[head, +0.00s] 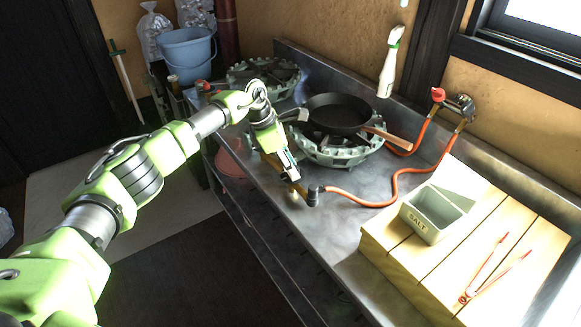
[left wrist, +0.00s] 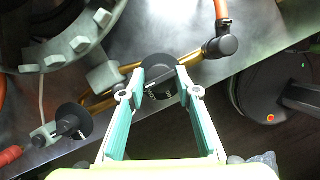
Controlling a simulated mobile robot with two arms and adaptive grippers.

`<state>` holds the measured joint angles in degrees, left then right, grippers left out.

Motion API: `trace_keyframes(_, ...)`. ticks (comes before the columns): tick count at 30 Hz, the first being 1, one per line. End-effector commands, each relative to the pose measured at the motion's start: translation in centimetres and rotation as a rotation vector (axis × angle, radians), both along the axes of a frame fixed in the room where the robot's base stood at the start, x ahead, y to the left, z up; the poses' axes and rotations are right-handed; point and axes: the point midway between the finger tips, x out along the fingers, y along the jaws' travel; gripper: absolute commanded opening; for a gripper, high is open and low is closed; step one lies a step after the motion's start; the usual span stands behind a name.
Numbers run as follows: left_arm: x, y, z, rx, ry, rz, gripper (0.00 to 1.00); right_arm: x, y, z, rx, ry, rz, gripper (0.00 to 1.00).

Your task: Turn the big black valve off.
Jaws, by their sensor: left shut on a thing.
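The black valve knob (left wrist: 158,68) sits on a brass pipe at the front edge of the steel counter. In the left wrist view it lies between the two fingers of my left gripper (left wrist: 161,88), which press on its sides. White marking shows on its near face. In the head view my left gripper (head: 294,183) reaches down to the counter's front edge, and hides the knob. A second black knob (left wrist: 75,122) is further left along the pipe in the wrist view, apart from the fingers. My right gripper is in neither view.
A black elbow (head: 314,194) with an orange hose (head: 372,201) is close beside my gripper. A frying pan (head: 339,113) stands on a burner (head: 340,152) behind. A salt box (head: 433,213) and red tongs (head: 490,272) lie on wooden boards (head: 405,250) at the right.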

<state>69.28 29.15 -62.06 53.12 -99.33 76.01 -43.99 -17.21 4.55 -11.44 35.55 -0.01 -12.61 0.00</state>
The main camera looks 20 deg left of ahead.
Motion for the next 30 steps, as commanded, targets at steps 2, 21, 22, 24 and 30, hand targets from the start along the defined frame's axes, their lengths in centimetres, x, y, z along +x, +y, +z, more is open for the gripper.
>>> trace_keyframes(2, 0.1, 0.0, 0.1, 0.0, -0.003, 0.001, 0.08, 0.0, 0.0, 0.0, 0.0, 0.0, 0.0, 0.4)
trace_keyframes(21, -0.5, 1.3, 3.7, 0.0, -0.006, 0.002, 0.34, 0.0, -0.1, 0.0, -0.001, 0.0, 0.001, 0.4)
trace_keyframes(22, -0.7, 1.6, 4.3, 0.0, -0.006, 0.002, 0.34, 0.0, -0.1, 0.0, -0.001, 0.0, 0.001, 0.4)
trace_keyframes(24, -0.9, 2.1, 5.8, 0.001, -0.007, 0.002, 0.34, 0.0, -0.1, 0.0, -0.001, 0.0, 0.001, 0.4)
trace_keyframes(30, -1.7, 3.4, 9.2, 0.0, -0.006, 0.002, 0.34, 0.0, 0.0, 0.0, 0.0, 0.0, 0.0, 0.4)
